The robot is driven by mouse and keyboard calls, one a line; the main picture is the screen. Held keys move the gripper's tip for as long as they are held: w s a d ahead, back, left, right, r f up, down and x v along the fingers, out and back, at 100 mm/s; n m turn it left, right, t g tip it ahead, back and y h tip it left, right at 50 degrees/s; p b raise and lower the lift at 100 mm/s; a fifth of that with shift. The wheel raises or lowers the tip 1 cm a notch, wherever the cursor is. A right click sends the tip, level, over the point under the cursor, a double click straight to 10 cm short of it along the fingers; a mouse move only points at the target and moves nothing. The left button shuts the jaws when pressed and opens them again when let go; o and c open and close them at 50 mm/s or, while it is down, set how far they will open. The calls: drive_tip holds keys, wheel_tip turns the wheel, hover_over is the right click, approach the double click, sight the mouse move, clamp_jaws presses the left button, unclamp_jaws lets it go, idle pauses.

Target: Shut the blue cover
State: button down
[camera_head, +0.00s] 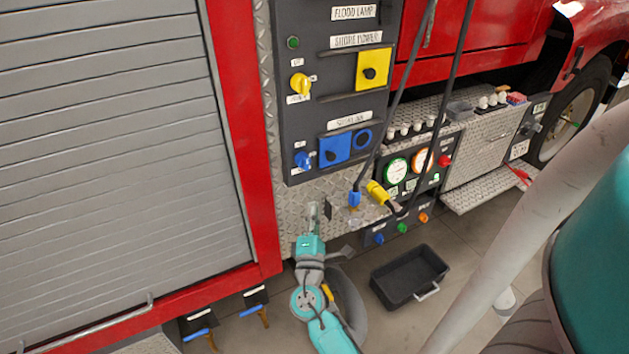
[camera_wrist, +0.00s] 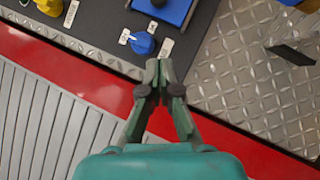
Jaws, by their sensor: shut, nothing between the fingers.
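The blue cover (camera_head: 335,150) is a square plate with a dark knob, on the lower part of the dark grey panel. It sits left of a blue ring socket (camera_head: 363,139), which shows uncovered. In the wrist view the lower edge of the blue cover (camera_wrist: 163,10) shows at the top, cut off by the frame. My gripper (camera_head: 313,210) is below the panel, in front of the diamond plate. In the wrist view my gripper (camera_wrist: 161,72) is shut and empty, its tips just below a blue knob (camera_wrist: 143,44) and apart from the cover.
A yellow cover (camera_head: 372,70) and yellow knob (camera_head: 300,84) are higher on the panel. Dark cables hang right of the blue socket, with a blue plug (camera_head: 354,198) and a yellow plug (camera_head: 378,192). A black bin (camera_head: 408,276) stands on the floor. A grey roller shutter (camera_head: 110,150) is left.

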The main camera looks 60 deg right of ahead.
approach(325, 154)
drive_tip(key=w, duration=0.3)
drive_tip(key=d, duration=0.1)
drive_tip(key=d+r, duration=0.1)
drive_tip(key=shift+s+d, duration=0.3)
drive_tip(key=shift+s, duration=0.05)
drive_tip(key=shift+s+d+r, duration=0.2)
drive_tip(key=shift+d+r, duration=0.1)
drive_tip(key=shift+d, duration=0.3)
drive_tip(key=s+d, duration=0.6)
drive_tip(key=d, duration=0.3)
drive_tip(key=shift+d, duration=0.3)
